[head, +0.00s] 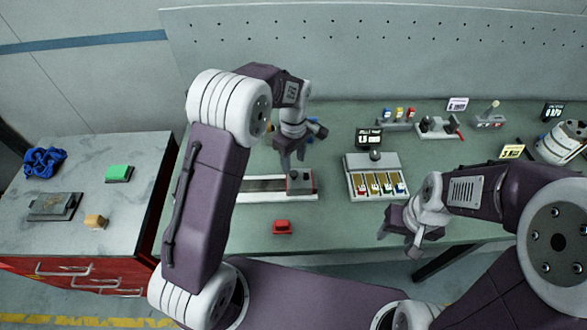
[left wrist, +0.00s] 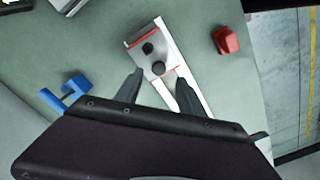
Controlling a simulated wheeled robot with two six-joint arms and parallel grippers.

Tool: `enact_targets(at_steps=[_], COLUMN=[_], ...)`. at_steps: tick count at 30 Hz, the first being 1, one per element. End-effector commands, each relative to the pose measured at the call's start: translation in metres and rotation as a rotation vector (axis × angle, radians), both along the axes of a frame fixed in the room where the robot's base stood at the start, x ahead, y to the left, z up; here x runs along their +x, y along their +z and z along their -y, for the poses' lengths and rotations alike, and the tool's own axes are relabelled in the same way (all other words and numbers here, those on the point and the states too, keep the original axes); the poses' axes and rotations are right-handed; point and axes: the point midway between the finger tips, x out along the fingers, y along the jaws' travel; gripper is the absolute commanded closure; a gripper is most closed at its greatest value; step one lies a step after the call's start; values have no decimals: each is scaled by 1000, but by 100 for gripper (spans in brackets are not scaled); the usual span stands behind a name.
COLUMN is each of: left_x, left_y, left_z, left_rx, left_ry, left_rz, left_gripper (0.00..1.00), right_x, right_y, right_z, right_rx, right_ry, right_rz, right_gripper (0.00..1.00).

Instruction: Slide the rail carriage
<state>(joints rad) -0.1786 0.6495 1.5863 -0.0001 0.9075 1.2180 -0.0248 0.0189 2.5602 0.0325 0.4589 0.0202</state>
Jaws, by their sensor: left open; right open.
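The rail (head: 262,187) lies on the green workbench, left of the middle, as a pale strip with a dark groove. The carriage (head: 300,184) sits at the rail's right end, a grey block with dark knobs on top. In the left wrist view the carriage (left wrist: 152,52) shows red edge lines and two dark knobs. My left gripper (head: 291,170) is above the carriage; in the left wrist view its open fingers (left wrist: 158,92) point toward the carriage, apart from it as far as I can see. My right gripper (head: 400,244) is open and empty near the bench's front edge.
A red block (head: 282,227) lies in front of the rail. A tray with coloured slots (head: 376,186) stands to the right of it. A blue object (left wrist: 65,96) lies behind the rail. A side cabinet (head: 130,222) stands left.

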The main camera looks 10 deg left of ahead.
Motion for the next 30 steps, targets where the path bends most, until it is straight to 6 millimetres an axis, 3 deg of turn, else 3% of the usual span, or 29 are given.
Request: enact_targets(at_steps=[3, 8, 17, 18, 23, 30], left_x=[-1, -1, 0, 0, 0, 0], left_y=[-23, -46, -53, -53, -53, -53], left_z=[0, 0, 0, 0, 0, 0], left_rx=[1, 0, -1, -1, -1, 0], left_ry=[0, 0, 0, 0, 0, 0], left_rz=[-5, -2, 1, 1, 1, 2], left_gripper=[53, 53, 53, 56, 100, 100], right_x=[0, 0, 0, 0, 0, 0], right_y=[7, 10, 10, 10, 10, 10], right_z=[0, 0, 0, 0, 0, 0], right_rx=[0, 0, 0, 0, 0, 0], right_ry=[0, 0, 0, 0, 0, 0], right_rz=[0, 0, 0, 0, 0, 0], right_gripper=[48, 48, 48, 48, 48, 48])
